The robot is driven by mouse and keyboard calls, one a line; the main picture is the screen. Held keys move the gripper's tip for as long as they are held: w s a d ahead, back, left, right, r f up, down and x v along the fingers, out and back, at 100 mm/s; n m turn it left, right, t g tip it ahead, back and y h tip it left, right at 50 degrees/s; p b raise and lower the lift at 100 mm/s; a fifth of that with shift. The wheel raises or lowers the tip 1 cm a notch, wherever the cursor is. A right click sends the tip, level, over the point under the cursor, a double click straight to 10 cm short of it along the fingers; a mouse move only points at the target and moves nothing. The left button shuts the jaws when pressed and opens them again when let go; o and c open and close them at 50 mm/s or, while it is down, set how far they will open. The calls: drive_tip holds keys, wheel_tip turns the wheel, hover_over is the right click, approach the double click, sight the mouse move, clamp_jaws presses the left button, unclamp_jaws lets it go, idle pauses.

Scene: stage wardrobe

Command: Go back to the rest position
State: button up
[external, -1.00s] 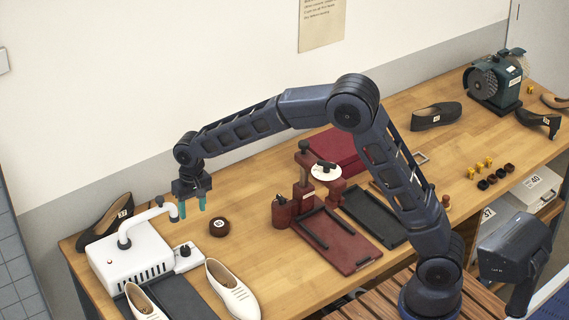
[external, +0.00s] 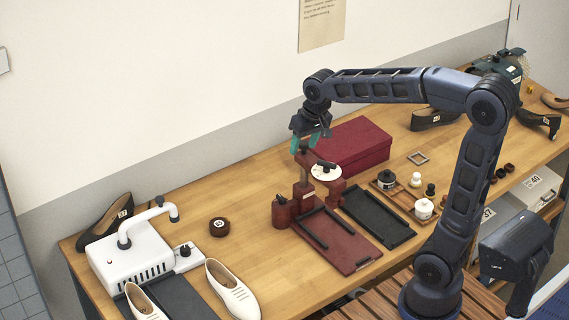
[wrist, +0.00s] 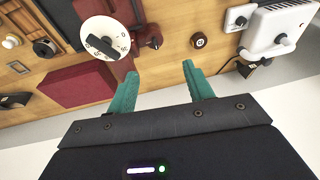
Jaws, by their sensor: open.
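My gripper (external: 311,136) hangs above the back of the bench, in front of the wall and above the dark red press (external: 303,197). In the wrist view its two teal fingers (wrist: 163,88) are spread apart with nothing between them. In the external view the arm reaches up from its base at the lower right, bends at a high elbow and runs left to the gripper. The gripper appears clear of the press, though its height above it is hard to judge.
A dark red box (external: 352,146) lies right of the gripper. A white machine with a curved pipe (external: 132,255) and cream shoes (external: 232,290) are at the left. A small brown roll (external: 219,227) has bare wood around it. A green grinder (external: 507,66) stands at the far right.

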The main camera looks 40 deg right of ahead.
drive_tip(key=s+d+f+t, duration=0.1)
drive_tip(key=s+d, duration=0.6)
drive_tip(key=s, duration=0.3)
drive_tip(key=s+d+t+h, duration=0.1)
drive_tip(key=s+d, duration=0.6)
drive_tip(key=s, duration=0.4)
drive_tip(key=shift+s+d+f, duration=0.15)
drive_tip(key=shift+f, duration=0.2)
idle(1.4)
